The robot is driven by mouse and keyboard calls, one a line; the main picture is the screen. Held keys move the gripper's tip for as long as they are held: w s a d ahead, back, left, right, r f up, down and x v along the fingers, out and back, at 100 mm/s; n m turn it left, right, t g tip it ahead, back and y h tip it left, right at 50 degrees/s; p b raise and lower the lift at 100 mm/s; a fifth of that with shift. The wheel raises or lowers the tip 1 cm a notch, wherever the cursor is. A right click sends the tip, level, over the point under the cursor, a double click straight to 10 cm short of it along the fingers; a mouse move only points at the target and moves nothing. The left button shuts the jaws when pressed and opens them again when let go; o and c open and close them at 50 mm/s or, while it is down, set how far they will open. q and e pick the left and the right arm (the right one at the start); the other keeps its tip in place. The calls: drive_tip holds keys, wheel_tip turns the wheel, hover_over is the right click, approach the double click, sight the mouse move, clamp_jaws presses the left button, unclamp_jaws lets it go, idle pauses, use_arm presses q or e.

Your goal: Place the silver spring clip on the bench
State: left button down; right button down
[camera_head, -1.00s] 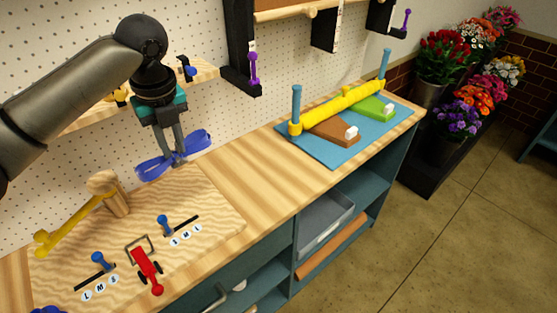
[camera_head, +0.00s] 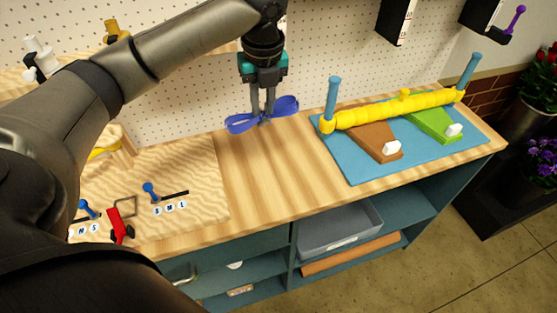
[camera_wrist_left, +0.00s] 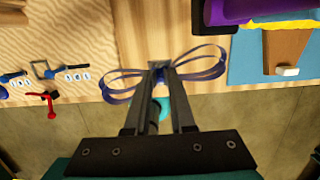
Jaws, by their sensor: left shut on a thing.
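My left gripper (camera_head: 263,118) points down over the bench (camera_head: 265,175), near its back edge, and is shut on a blue looped bow (camera_head: 283,106). In the left wrist view the bow's loops (camera_wrist_left: 203,66) spread to both sides of the gripper (camera_wrist_left: 158,72), with a small greyish part (camera_wrist_left: 158,64) between the fingertips. I cannot tell whether that part is the silver spring clip. The bow appears low over the bench; contact is unclear. No other silver clip is clear in view. My right gripper is not in view.
A patterned wooden board (camera_head: 190,170) with a blue slider knob (camera_head: 150,190) and a red clamp (camera_head: 120,226) lies left. A blue mat (camera_head: 360,166) with a yellow roll (camera_head: 390,110) between posts lies right. Bare bench lies between them.

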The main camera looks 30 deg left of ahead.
use_arm(q)
wheel_tip(320, 180, down, 14)
drive_tip(key=shift+s+a+r+b, duration=0.1)
drive_tip(key=shift+s+b, duration=0.05)
drive_tip(key=shift+b, duration=0.75)
drive_tip(key=shift+f+b, duration=0.35)
drive_tip(key=shift+f, duration=2.05)
drive_tip(key=shift+f, duration=0.2)
drive_tip(key=c, duration=0.8)
unclamp_jaws()
drive_tip(key=shift+o, duration=0.2)
wheel_tip(320, 180, up, 12)
drive_tip(key=s+d+p, duration=0.1)
drive_tip(key=p, duration=0.1)
drive_tip(key=shift+d+r, duration=0.15)
drive_tip(key=shift+d, duration=0.05)
